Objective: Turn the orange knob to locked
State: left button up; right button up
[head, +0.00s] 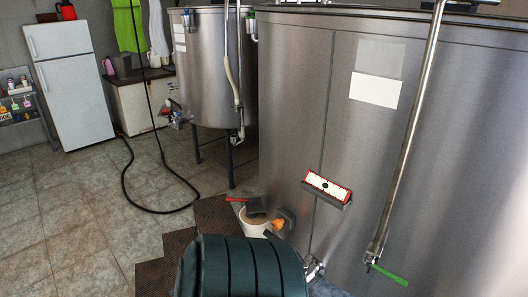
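A small orange piece (278,225), which looks like the orange knob, shows low at the left side of the large steel tank (300,110). It sits against a small grey fitting (288,217), just right of a pale bucket. It is too small to tell which way it is turned or whether it is locked. Neither of my grippers is in the head view.
A bucket (252,226) with a red-handled tool (250,205) stands left of the knob. A dark ribbed shape fills the bottom centre and hides the floor there. A green-handled pipe (388,274) is at right. A black hose (128,185) crosses open tiles.

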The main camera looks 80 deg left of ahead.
aim_at(276, 223)
jog(key=u, duration=2.35)
jog(key=j+z, duration=0.2)
jog(key=z, duration=0.3)
jog(key=j+z, duration=0.2)
jog(key=z, duration=0.25)
jog(key=j+z, duration=0.2)
jog(key=j, duration=0.25)
jog(key=k+j+z, duration=0.2)
jog(key=j, duration=0.2)
jog(key=j+z, duration=0.2)
jog(key=j, duration=0.25)
jog(key=k+j+z, duration=0.2)
jog(key=j, duration=0.15)
jog(key=k+j, duration=0.15)
jog(key=j, duration=0.25)
jog(key=k+j, duration=0.15)
jog(key=j, duration=0.3)
jog(key=k+j, duration=0.1)
jog(key=j, duration=0.3)
jog(key=k+j+z, duration=0.1)
jog(key=j, duration=0.3)
jog(key=k+j, duration=0.2)
jog(key=j, duration=0.2)
jog(key=k+j, duration=0.15)
jog(key=j, duration=0.25)
